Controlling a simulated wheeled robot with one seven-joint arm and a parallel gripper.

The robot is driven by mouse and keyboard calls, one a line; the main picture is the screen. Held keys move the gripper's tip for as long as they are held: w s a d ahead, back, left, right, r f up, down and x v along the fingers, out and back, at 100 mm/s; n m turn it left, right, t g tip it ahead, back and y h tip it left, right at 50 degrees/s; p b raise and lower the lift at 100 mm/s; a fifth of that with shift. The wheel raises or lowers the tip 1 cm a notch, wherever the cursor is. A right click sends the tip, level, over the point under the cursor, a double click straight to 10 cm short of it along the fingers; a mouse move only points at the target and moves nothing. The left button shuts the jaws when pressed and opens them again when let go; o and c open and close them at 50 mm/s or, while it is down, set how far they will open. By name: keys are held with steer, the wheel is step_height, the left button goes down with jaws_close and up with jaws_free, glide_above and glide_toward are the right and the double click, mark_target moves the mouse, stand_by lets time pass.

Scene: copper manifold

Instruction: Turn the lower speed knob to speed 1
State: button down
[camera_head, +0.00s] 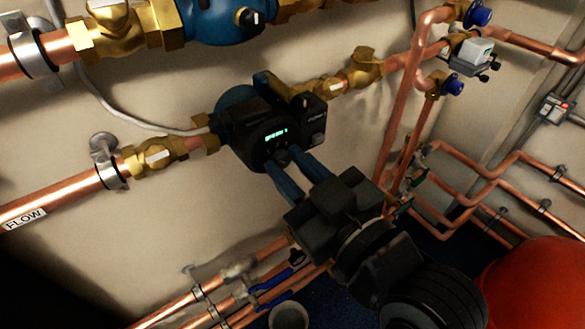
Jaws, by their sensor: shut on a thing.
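The lower pump (262,131) is a dark unit with a blue body, set in the copper pipe in the middle of the view. A small green lit display (276,134) shows on its front face; its characters are too small to read. The lower speed knob (282,155) is a dark round piece just below the display, mostly hidden by my fingertips. My gripper (287,164) reaches up from the lower right, and its two blue fingers are shut on the knob. The knob's pointer and markings cannot be made out.
An upper blue pump (222,18) sits at the top. Copper pipes with a FLOW label (25,219) run along the wall. Vertical pipes with blue caps (453,84) stand to the right. A red vessel (535,285) is at lower right, and a blue-handled valve (273,288) lies below.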

steer(key=shift+f, duration=0.1)
stand_by(0.3)
steer(key=c, duration=0.9)
jaws_free()
steer(key=shift+b+v, duration=0.5)
steer(key=shift+v, duration=3.4)
